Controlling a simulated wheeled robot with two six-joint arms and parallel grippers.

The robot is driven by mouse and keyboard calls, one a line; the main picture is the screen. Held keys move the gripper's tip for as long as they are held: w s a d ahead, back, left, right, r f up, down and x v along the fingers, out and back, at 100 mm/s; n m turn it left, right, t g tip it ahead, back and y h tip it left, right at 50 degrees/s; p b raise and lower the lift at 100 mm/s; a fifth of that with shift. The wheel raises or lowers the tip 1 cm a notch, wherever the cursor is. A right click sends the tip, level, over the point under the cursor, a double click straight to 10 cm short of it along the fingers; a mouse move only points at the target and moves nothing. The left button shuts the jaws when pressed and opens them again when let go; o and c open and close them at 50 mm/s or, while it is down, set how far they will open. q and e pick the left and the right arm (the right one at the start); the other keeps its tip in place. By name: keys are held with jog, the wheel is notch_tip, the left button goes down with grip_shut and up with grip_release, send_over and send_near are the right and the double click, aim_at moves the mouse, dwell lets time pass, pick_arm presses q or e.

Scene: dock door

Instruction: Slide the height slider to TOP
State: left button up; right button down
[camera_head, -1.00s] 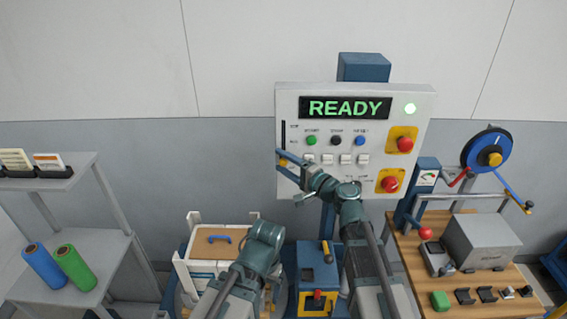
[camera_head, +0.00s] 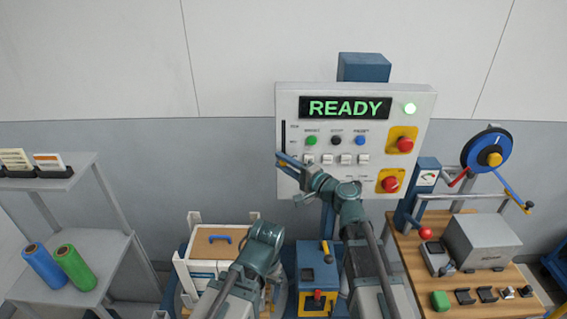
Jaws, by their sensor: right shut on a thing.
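The control panel (camera_head: 359,225) is upright, with a dark vertical slider slot (camera_head: 284,132) along its left edge. A small label sits by the top of the slot. The slider's orange knob (camera_head: 282,163) is low on the slot, mostly hidden by my fingers. My right gripper (camera_head: 281,159) reaches across the panel's lower left and is shut on the knob. My left arm shows at the bottom centre, but its gripper is not in view.
Two red buttons on yellow plates are at the panel's right. Small white switches are just right of my right gripper. A workbench (camera_head: 490,275) stands at the right, a shelf (camera_head: 95,255) at the left.

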aim_at(284, 131)
dwell(0.9)
notch_tip(284, 131, up, 11)
jog(key=p, duration=1)
jog(key=shift+f+p, duration=0.2)
jog(key=shift+p, duration=0.1)
jog(key=shift+w+f, duration=0.1)
jog(key=shift+w, duration=0.05)
jog(key=c, duration=0.6)
grip_release()
jog(key=v, duration=1.4)
